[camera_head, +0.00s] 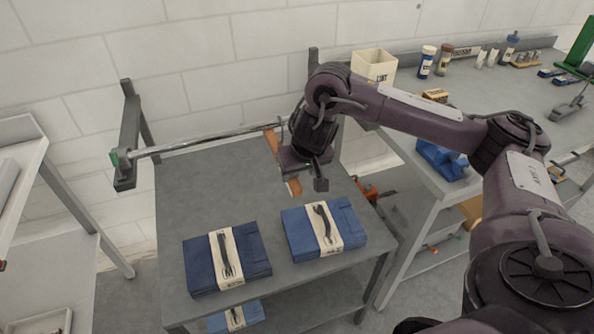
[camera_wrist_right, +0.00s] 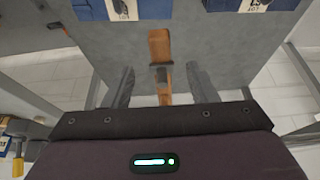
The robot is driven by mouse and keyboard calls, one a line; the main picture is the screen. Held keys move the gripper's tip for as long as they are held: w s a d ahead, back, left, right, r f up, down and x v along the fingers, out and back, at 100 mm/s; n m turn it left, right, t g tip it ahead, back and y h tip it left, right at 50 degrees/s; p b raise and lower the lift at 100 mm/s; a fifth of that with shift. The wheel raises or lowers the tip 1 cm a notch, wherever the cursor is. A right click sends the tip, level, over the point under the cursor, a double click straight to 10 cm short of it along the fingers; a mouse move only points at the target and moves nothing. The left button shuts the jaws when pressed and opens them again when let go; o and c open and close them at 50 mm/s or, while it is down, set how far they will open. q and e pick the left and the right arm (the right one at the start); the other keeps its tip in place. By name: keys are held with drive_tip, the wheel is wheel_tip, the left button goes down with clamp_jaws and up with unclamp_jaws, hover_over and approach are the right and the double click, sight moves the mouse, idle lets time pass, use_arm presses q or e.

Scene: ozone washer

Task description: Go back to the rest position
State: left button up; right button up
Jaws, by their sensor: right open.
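My right arm reaches in from the right in the head view. My right gripper (camera_head: 308,180) points down over the back right part of the grey table (camera_head: 200,180). In the right wrist view its two fingers (camera_wrist_right: 160,88) are spread apart with no object gripped. A brown, strip-like object (camera_wrist_right: 159,44) shows beyond and between the fingers; in the head view it shows beside the gripper (camera_head: 294,187), partly hidden by it. I cannot tell whether the fingers touch it. My left gripper is not in view.
Two blue packs with beige bands, left (camera_head: 204,264) and right (camera_head: 297,234), lie at the table's front. A metal rail (camera_head: 200,141) runs along its back. A workbench (camera_head: 470,110) with a cream bin (camera_head: 374,66) stands right. The table's left middle is clear.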

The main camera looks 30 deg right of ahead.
drive_tip(key=s+a+n+t+y, duration=0.2)
drive_tip(key=a+n+y, duration=0.15)
drive_tip(key=a, duration=1.05)
drive_tip(key=s+a+n+t+y, duration=0.25)
drive_tip(key=a+n, duration=0.25)
drive_tip(key=a, duration=0.9)
drive_tip(key=s+d+f+m+g+h, duration=0.2)
drive_tip(key=s+d+f+g, duration=0.15)
drive_tip(key=s+d, duration=0.45)
drive_tip(key=s+d+f+m+g+h, duration=0.25)
drive_tip(key=s+d+f, duration=0.25)
drive_tip(key=s+d, duration=0.25)
wheel_tip(320, 180, down, 28)
drive_tip(key=n, duration=0.1)
drive_tip(key=s+d+f+g, duration=0.2)
drive_tip(key=s+f, duration=1.7)
drive_tip(key=s, duration=0.2)
drive_tip(key=shift+d+f, duration=0.4)
